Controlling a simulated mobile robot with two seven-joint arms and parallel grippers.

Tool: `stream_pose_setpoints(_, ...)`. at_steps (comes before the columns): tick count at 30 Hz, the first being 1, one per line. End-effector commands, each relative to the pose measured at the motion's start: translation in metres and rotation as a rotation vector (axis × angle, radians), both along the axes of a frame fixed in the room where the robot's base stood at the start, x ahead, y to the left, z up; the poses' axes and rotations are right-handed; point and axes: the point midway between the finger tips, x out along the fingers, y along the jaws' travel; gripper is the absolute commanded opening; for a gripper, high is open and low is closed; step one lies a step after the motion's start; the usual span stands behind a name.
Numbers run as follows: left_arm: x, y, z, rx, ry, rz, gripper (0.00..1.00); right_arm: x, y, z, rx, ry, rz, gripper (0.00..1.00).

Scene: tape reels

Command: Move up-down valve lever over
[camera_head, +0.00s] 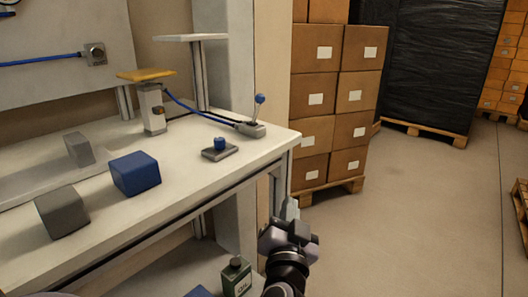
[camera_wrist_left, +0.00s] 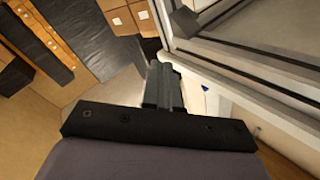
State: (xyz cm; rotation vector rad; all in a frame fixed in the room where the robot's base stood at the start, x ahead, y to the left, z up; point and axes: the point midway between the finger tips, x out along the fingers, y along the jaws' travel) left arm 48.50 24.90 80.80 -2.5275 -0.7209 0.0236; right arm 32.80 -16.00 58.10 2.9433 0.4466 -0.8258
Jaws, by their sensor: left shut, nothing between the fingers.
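The valve lever (camera_head: 258,108) is a thin stick with a blue ball on top. It stands nearly upright on a small grey valve body (camera_head: 251,129) near the right end of the white workbench (camera_head: 186,158). A blue hose runs into the valve body. My left gripper (camera_head: 289,209) is shut and empty, below and slightly right of the lever in the head view, by the bench's right end. It is apart from the lever. Its closed fingers also show in the left wrist view (camera_wrist_left: 163,85), where I cannot make out the lever. My right gripper is not in view.
A blue knob on a grey plate (camera_head: 219,151), a blue block (camera_head: 135,174) and a grey block (camera_head: 62,212) sit on the bench. A yellow-topped post (camera_head: 152,105) stands behind. Stacked cartons (camera_head: 331,100) are beyond the bench; open floor (camera_head: 420,210) lies right.

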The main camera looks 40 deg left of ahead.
Motion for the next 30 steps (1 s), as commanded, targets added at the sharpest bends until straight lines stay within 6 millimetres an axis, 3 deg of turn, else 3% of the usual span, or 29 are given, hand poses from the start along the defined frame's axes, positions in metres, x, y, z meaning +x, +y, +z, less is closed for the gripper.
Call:
stream_pose_setpoints(1, 0.000, 0.003, 0.016, 0.018, -0.080, 0.053, 0.00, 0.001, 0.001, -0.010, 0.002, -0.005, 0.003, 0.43)
stream_pose_setpoints(3, -0.005, 0.007, 0.043, 0.041, -0.171, 0.120, 0.00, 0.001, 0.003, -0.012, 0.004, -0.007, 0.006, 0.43)
stream_pose_setpoints(9, -0.020, 0.011, 0.090, 0.081, -0.340, 0.236, 0.00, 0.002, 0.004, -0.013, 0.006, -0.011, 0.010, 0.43)
stream_pose_setpoints(13, -0.024, 0.012, 0.099, 0.088, -0.373, 0.260, 0.00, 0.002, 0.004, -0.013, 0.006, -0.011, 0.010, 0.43)
stream_pose_setpoints(23, -0.023, 0.013, 0.100, 0.091, -0.373, 0.259, 0.00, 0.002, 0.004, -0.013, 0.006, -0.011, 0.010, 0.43)
stream_pose_setpoints(30, -0.007, 0.031, 0.114, 0.091, -0.374, 0.261, 0.00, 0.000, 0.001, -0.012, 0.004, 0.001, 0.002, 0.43)
